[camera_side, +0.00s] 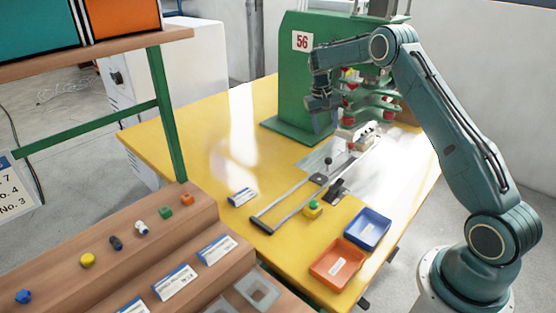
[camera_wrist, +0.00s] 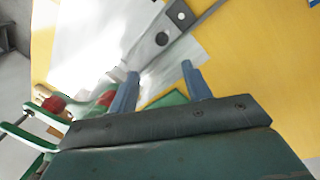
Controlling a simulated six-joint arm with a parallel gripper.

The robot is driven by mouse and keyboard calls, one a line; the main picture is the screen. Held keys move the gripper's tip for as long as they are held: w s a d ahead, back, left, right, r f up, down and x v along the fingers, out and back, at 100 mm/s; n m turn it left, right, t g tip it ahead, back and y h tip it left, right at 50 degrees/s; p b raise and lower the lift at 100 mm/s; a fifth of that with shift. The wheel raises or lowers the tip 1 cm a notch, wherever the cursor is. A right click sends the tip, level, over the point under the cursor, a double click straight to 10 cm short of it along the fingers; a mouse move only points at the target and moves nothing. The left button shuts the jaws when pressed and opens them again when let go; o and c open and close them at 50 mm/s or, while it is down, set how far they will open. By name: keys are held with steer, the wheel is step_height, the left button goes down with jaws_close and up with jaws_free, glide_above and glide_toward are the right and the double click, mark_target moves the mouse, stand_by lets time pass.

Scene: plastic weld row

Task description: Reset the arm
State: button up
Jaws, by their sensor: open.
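My gripper (camera_side: 322,122) hangs over the yellow table in the side view, just left of the green press's red-and-green tooling. In the wrist view its two blue-grey fingers (camera_wrist: 160,82) stand well apart with nothing between them. My arm rises from its base at the lower right, bends at the elbow and reaches left in front of the press.
The green press (camera_side: 285,80) marked 56 stands behind my gripper. A slide rail frame (camera_side: 290,208), a green button box (camera_side: 312,208), a blue tray (camera_side: 367,229) and an orange tray (camera_side: 337,263) are on the yellow table (camera_side: 190,140). A stepped wooden rack (camera_side: 130,215) holds several small coloured parts.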

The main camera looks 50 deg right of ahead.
steer(key=shift+r, duration=0.15)
steer(key=s+a+r+n+t, duration=0.2)
steer(key=s+a+r, duration=0.3)
steer(key=a+r, duration=0.4)
steer(key=s+a+r+n+t, duration=0.1)
steer(key=s+a+r, duration=0.5)
steer(key=r, duration=0.4)
steer(key=s+a+n+t, duration=0.1)
steer(key=s+a, duration=0.3)
steer(key=s, duration=0.3)
steer(key=s+a+n+t+y, duration=0.1)
steer(key=s+a, duration=0.3)
steer(key=s, duration=0.4)
steer(key=s+a+n+t, duration=0.1)
steer(key=s+a, duration=0.4)
steer(key=s, duration=0.3)
steer(key=shift+n+t+y, duration=0.4)
